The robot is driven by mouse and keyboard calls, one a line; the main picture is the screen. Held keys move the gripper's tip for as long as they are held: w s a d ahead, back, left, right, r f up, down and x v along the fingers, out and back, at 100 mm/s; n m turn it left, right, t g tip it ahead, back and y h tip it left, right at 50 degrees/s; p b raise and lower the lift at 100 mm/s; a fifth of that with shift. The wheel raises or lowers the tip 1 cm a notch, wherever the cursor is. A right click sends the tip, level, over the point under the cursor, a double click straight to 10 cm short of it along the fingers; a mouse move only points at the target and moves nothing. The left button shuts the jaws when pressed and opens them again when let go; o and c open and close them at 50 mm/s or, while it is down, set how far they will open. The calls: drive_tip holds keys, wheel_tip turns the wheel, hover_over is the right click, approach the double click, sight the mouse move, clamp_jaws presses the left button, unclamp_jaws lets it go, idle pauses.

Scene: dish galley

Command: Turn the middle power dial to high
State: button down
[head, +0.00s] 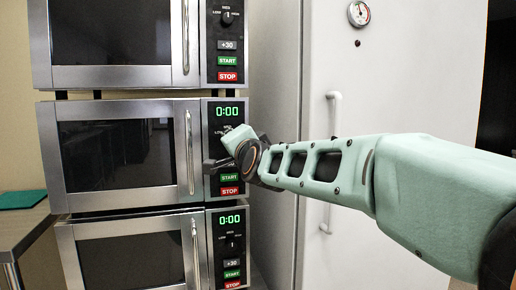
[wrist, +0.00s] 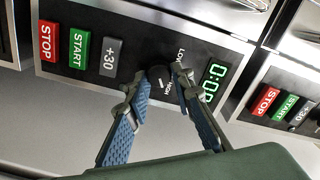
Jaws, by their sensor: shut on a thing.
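The middle microwave (head: 124,154) is the centre one of three stacked units, and its display reads 0:00. Its power dial (wrist: 158,76) is black and round, with LOW and HIGH marks beside it in the wrist view. My gripper (wrist: 162,84) has one finger on each side of this dial and is shut on it. In the head view my gripper (head: 226,152) is at the middle panel and hides the dial there. The dial's pointer is too dark and covered to read.
The +30 (wrist: 110,57), START (wrist: 79,49) and STOP (wrist: 47,41) buttons sit close beside the dial. Microwaves stand above (head: 110,42) and below (head: 135,256). A white fridge-like cabinet (head: 420,80) with a handle stands at the right, behind my arm.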

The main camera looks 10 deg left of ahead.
idle(0.5)
drive_tip(key=c, duration=1.7)
unclamp_jaws()
